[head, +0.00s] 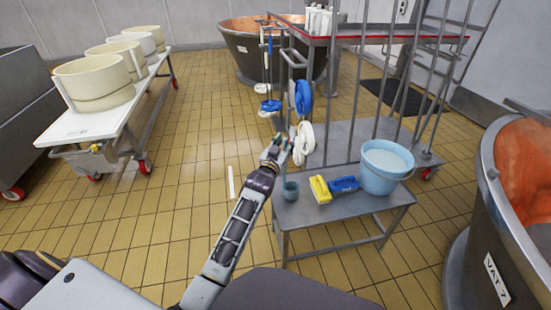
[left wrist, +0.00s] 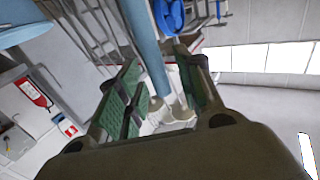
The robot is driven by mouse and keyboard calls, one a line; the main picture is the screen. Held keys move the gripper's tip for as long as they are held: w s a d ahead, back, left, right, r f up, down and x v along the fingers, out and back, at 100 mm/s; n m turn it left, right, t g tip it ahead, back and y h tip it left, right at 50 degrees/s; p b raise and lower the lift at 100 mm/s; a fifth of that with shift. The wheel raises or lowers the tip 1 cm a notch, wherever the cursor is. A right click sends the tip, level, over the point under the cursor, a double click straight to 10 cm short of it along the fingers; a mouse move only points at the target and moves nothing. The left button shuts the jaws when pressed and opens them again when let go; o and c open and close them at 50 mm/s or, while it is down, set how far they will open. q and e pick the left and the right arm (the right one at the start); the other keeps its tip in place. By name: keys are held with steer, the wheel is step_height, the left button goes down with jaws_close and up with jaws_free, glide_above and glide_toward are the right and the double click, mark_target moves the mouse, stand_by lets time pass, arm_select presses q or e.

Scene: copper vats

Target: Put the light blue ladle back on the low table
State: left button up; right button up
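In the head view, the small blue-grey bowl of the ladle (head: 291,190) is just below the gripper, at the table's left edge. I cannot tell whether the bowl touches the top. The handle is mostly hidden there. My right gripper is in neither view.
A light blue bucket (head: 386,167), a yellow brush (head: 320,189) and a blue brush (head: 343,184) stand on the low table to the right. A rack with a blue coil (head: 303,97) and a white coil (head: 304,144) rises behind. A copper vat (head: 470,235) stands at right.

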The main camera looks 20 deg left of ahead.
arm_select(q)
steer(key=shift+s, duration=1)
steer(key=shift+s+p, duration=0.5)
steer(key=shift+s, duration=0.95)
steer(key=s+p, duration=0.1)
steer(key=s, duration=0.5)
steer(key=shift+s, duration=0.25)
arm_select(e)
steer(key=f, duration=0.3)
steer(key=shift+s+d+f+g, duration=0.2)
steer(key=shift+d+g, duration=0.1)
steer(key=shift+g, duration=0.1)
arm_select(q)
steer(key=shift+d, duration=0.1)
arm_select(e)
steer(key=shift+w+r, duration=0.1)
